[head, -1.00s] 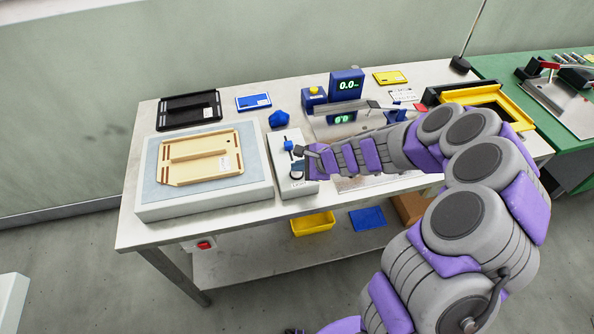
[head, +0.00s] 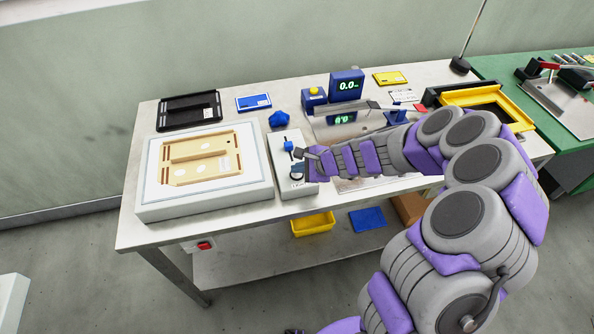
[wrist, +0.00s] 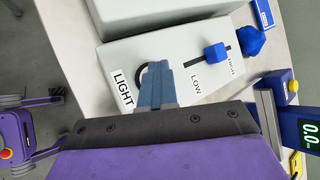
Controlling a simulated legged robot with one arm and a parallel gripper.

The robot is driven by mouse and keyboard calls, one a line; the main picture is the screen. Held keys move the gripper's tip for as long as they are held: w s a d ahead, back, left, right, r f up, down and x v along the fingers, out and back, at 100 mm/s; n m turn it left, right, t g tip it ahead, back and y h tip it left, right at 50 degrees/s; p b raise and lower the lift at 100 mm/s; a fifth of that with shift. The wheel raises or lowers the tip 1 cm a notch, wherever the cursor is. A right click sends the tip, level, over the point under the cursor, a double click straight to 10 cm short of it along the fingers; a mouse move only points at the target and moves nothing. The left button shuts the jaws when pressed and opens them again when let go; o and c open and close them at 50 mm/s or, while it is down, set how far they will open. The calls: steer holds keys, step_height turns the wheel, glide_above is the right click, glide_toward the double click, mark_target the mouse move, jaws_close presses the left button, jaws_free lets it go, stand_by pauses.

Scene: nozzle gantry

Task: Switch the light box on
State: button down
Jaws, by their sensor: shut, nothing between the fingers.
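The light box (head: 206,207) stands on the left of the table, and its top panel glows white. A tan plate with slots and holes (head: 202,161) lies on it. Beside it is a white control panel (head: 277,151) with a blue slider knob (head: 288,146) and a dark round switch (head: 297,170). In the wrist view the panel (wrist: 122,57) reads LIGHT and LOW, and the blue slider knob (wrist: 215,54) sits in its slot. My gripper (head: 302,155) is shut and empty, over the round switch. In the wrist view its fingers (wrist: 155,82) hide most of that switch.
A black tray (head: 188,110), a blue card (head: 253,102) and a blue knob-shaped part (head: 279,119) lie behind the light box. A blue display unit (head: 346,86) stands further right. A yellow bin (head: 312,223) sits on the lower shelf.

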mark_target(299, 175)
steer(key=shift+r, duration=0.35)
step_height(299, 175, up, 6)
steer(key=p, duration=0.5)
steer(key=shift+p, duration=0.3)
steer(key=shift+r, duration=0.1)
